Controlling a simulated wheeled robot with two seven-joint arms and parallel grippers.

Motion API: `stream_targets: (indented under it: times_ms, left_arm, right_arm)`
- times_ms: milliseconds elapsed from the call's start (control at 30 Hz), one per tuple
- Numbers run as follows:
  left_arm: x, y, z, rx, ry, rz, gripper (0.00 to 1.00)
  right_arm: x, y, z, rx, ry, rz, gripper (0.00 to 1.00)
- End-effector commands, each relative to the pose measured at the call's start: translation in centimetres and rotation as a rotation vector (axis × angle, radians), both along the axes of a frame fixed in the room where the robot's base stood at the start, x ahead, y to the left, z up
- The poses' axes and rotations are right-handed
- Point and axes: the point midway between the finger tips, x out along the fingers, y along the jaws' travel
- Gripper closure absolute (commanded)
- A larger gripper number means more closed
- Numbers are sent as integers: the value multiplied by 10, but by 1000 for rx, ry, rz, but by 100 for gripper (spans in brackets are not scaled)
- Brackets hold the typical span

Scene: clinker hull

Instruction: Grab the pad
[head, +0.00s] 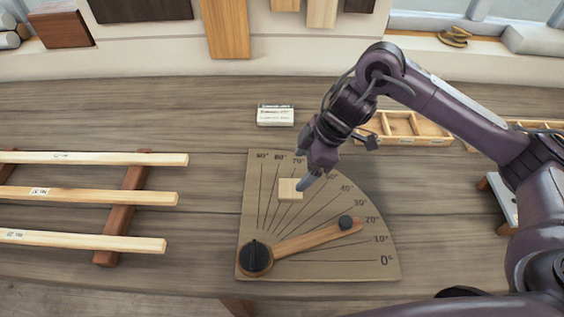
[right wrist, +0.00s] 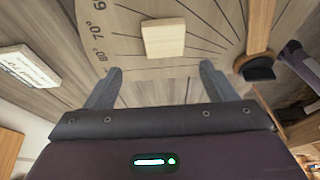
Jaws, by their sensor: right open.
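The pad, a small pale wooden block (head: 290,189), lies on the brown protractor board (head: 350,262) among its upper angle lines. It also shows in the right wrist view (right wrist: 163,38), ahead of the fingertips. My right gripper (head: 306,178) is just above and to the right of the pad in the head view. In the right wrist view its two fingers (right wrist: 160,72) are spread apart with nothing between them. The pad appears uncovered, apart from a fingertip close to its right edge in the head view. My left gripper is not in view.
A wooden pointer arm (head: 310,239) with dark knobs lies across the board's lower part. A white labelled block (head: 275,115) stands behind the board. Pale strips on a rack (head: 85,198) lie left. A compartmented wooden tray (head: 400,128) is behind my right arm.

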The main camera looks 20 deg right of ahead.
Motion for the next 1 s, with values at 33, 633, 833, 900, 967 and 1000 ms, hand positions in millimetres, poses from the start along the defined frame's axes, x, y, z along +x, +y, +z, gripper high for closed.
stream_targets:
  times_ms: [33,633,833,900,967,1000]
  left_arm:
    - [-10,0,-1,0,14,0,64]
    - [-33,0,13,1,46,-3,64]
    - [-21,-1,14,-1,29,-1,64]
    - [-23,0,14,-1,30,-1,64]
    - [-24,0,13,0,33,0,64]
    - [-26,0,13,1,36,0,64]
  right_arm:
    - [-1,0,-1,-5,2,1,22]
    - [-1,20,-68,-5,3,1,22]
    - [0,22,-74,-6,1,0,22]
    - [0,22,-74,-6,1,0,22]
    - [0,22,-74,-6,1,0,26]
    - [0,22,-74,-6,1,0,31]
